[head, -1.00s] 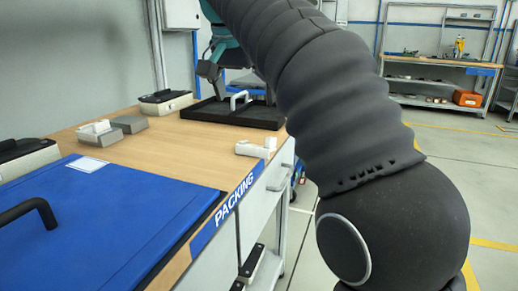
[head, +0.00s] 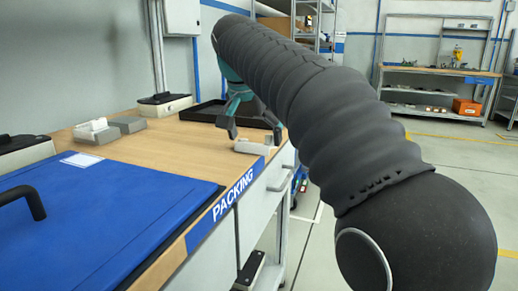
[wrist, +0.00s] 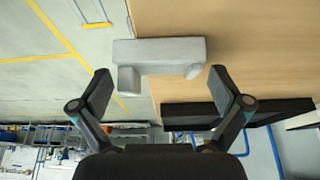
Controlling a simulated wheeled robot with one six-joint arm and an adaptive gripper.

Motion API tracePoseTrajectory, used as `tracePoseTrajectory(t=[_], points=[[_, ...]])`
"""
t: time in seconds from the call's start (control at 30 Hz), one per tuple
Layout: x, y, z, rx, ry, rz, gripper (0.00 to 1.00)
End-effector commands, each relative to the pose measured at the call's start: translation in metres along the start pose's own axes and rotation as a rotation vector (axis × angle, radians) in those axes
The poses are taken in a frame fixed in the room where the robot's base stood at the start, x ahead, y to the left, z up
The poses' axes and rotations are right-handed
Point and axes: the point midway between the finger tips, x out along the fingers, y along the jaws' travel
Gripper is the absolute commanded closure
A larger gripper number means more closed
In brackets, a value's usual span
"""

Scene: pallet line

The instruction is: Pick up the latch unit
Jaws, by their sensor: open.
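The latch unit, as I take it, is the pale grey-white piece (head: 250,147) near the front edge of the wooden bench. In the wrist view it is a bar (wrist: 160,50) with two short stubs pointing toward my gripper. My gripper (head: 252,130) is open just above and beside it in the head view. Nothing is held. One finger partly covers the piece in the head view.
A black tray (head: 201,112) lies behind my gripper. Another white piece (head: 92,126) rests on grey blocks (head: 128,124) at the left. A blue lid (head: 90,215) with a black handle covers the near bench. Bare wood (head: 170,150) lies between.

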Motion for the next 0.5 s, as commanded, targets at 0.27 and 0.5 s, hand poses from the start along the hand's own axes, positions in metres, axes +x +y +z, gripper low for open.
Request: tracePoseTrajectory(t=[0.27, 0.5], points=[[0.0044, 0.0001, -0.0002, 0.000, 0.000, -0.001, 0.03], [0.0044, 0.0001, -0.0001, 0.000, 0.000, -0.001, 0.47]])
